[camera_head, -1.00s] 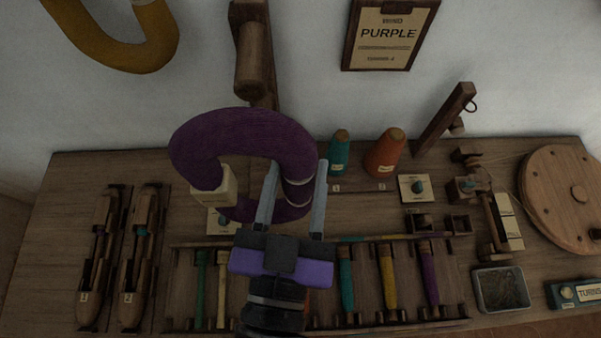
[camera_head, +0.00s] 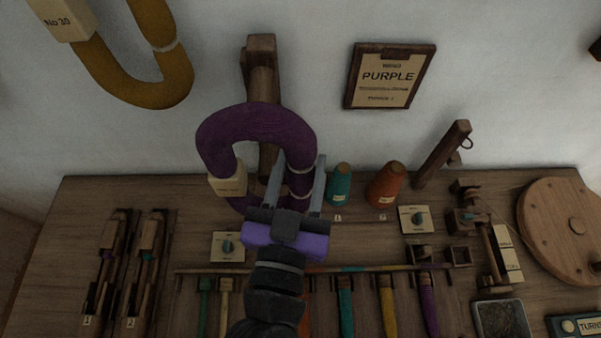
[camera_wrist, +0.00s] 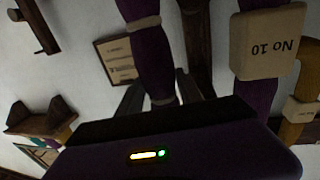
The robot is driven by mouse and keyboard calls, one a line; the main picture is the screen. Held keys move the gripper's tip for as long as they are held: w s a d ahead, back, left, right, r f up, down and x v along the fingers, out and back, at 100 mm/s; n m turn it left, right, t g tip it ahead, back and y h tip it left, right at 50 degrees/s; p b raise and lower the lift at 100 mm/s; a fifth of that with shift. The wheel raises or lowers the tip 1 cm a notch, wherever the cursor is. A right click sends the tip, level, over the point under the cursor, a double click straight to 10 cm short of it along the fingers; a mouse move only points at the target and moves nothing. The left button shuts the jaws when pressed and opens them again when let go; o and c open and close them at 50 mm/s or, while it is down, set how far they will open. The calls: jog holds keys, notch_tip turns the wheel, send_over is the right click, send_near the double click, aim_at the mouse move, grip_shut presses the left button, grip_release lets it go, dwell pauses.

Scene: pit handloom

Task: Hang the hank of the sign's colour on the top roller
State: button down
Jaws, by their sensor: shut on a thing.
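A purple hank (camera_head: 256,122), a closed loop with a cream tag (camera_head: 228,185), is held in my gripper (camera_head: 298,180) by its right side, above the bench and in front of the wall. In the wrist view the hank (camera_wrist: 152,60) runs between my fingers, and its tag (camera_wrist: 268,42) reads "No 10". The sign (camera_head: 388,77) on the wall reads "PURPLE". A wooden roller (camera_head: 262,80) on a wall post stands behind the hank, whose top overlaps its lower part in the head view. I cannot tell the gap between them.
A mustard hank (camera_head: 155,90) with a tag hangs at upper left. Teal (camera_head: 340,185) and orange (camera_head: 384,186) cones and a slanted wooden post (camera_head: 442,155) stand on the bench (camera_head: 60,240). Shuttles lie left, a round wooden disc (camera_head: 568,228) right. The wall between roller and sign is bare.

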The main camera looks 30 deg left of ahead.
jog(key=a+f+x, duration=0.1)
jog(key=x, duration=0.7)
jog(key=shift+a, duration=0.4)
jog(key=shift+f, duration=0.4)
dwell(0.3)
jog(key=c, duration=0.7)
grip_release()
jog(key=shift+r, duration=0.15)
jog(key=b+v, duration=0.1)
jog(key=v, duration=0.6)
jog(key=shift+b, duration=0.3)
jog(key=shift+s+d, duration=0.15)
jog(key=shift+s, duration=0.25)
jog(key=shift+r, duration=0.1)
